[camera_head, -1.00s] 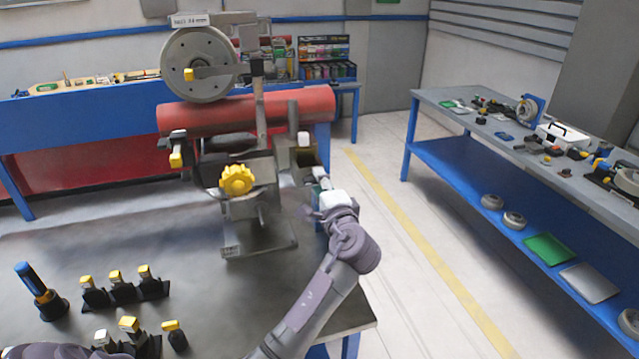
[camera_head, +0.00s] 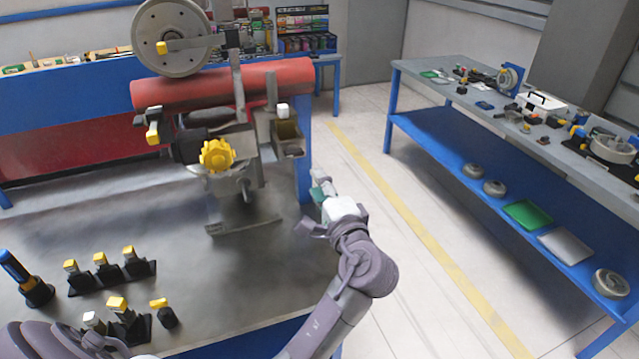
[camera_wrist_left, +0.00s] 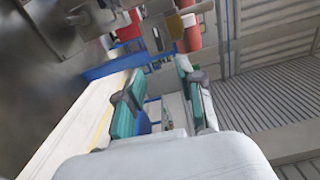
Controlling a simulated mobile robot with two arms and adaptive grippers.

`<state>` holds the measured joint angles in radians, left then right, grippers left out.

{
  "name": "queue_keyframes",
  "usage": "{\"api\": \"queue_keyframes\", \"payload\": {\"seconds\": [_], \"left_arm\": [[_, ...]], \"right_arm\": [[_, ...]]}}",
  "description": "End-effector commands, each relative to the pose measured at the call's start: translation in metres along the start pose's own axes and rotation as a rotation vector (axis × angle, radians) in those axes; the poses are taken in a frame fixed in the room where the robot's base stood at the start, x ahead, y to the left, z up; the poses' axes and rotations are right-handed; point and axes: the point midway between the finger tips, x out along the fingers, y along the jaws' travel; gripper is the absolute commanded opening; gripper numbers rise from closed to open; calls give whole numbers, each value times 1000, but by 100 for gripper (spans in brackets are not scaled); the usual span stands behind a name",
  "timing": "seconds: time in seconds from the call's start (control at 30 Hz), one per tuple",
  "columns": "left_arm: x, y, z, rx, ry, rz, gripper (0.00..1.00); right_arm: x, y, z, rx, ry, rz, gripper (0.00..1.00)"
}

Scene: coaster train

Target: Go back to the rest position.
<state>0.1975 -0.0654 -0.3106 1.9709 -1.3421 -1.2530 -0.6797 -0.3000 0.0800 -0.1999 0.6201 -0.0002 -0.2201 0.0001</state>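My left gripper (camera_head: 313,203) is at the near right of the grinding machine (camera_head: 235,160), beside the right edge of the workbench (camera_head: 265,290). It is apart from the machine. The left wrist view also shows the left gripper (camera_wrist_left: 158,78), with its teal-padded fingers spread and nothing between them. My right gripper is in neither view.
The machine carries a grey wheel (camera_head: 172,38), a red cylinder (camera_head: 225,88) and a yellow knob (camera_head: 217,155). Several yellow-topped holders and a blue-handled tool (camera_head: 25,278) stand at the bench's left. A blue shelf table (camera_head: 440,135) is at right; the floor between is clear.

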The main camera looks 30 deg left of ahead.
Motion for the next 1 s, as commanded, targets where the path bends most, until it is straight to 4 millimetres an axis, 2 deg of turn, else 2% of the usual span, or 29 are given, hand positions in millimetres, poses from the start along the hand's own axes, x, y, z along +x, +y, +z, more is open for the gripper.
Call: {"api": "queue_keyframes", "payload": {"seconds": [0.27,0.37,0.47,0.6,0.7,0.8,1.0], "left_arm": [[0,4,1,-5,3,11,38],[-2,27,9,-44,16,82,38],[-12,77,28,-137,37,247,38],[-52,159,66,-323,39,579,38],[-85,196,88,-426,18,776,38],[-115,219,104,-498,-11,929,38],[-169,243,131,-592,-75,1169,38]], "right_arm": [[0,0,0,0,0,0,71],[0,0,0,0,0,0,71],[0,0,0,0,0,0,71],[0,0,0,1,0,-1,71],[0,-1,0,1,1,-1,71],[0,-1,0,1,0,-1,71],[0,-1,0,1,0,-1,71]]}}
